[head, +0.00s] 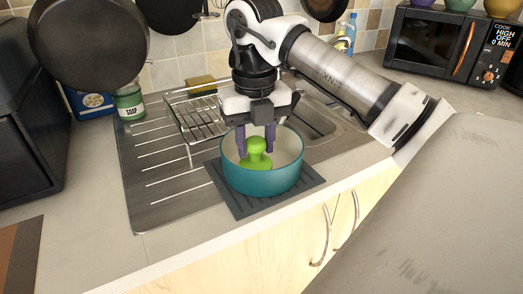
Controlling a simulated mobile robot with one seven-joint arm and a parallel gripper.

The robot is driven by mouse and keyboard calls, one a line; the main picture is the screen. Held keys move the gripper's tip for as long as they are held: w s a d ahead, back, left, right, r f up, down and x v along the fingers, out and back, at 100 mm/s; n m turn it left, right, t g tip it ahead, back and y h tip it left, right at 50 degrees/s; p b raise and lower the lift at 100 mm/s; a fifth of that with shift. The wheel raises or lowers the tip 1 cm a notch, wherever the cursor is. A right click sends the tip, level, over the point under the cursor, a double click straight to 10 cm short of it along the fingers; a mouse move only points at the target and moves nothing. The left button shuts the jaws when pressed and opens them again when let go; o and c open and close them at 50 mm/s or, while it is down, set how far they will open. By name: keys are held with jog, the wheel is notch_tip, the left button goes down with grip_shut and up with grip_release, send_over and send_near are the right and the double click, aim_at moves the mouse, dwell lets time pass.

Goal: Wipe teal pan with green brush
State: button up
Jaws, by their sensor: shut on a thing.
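The teal pan (264,182) stands upright on a dark ribbed mat (240,208) at the edge of the metal draining board. Its inside is pale. The green brush (257,155) is inside the pan, with its rounded knob up and its wider base low in the pan. My gripper (257,142) points down into the pan from above, its two purple fingers shut on the knob of the brush. The underside of the brush is hidden by the pan's front wall, so I cannot tell whether it touches the pan's floor.
A wire dish rack (197,118) stands behind left of the pan, with a yellow sponge (200,84) beyond it. A green jar (129,103) is at the back left. Dark pans hang above. A microwave (447,50) is at the back right. The draining board's left part is clear.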

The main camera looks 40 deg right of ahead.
jog(key=shift+s+a, duration=0.15)
jog(key=shift+a, duration=0.3)
jog(key=shift+w+d+r, duration=0.1)
jog(key=shift+w+d, duration=0.1)
jog(key=shift+d, duration=0.25)
jog(key=shift+w+d+p, duration=0.2)
jog(key=shift+d+p, duration=0.1)
jog(key=shift+d, duration=0.25)
jog(key=shift+w+d+p, duration=0.15)
jog(key=shift+d+p, duration=0.15)
jog(key=shift+d, duration=0.25)
jog(key=shift+r+p, duration=0.55)
jog(key=shift+r, duration=0.2)
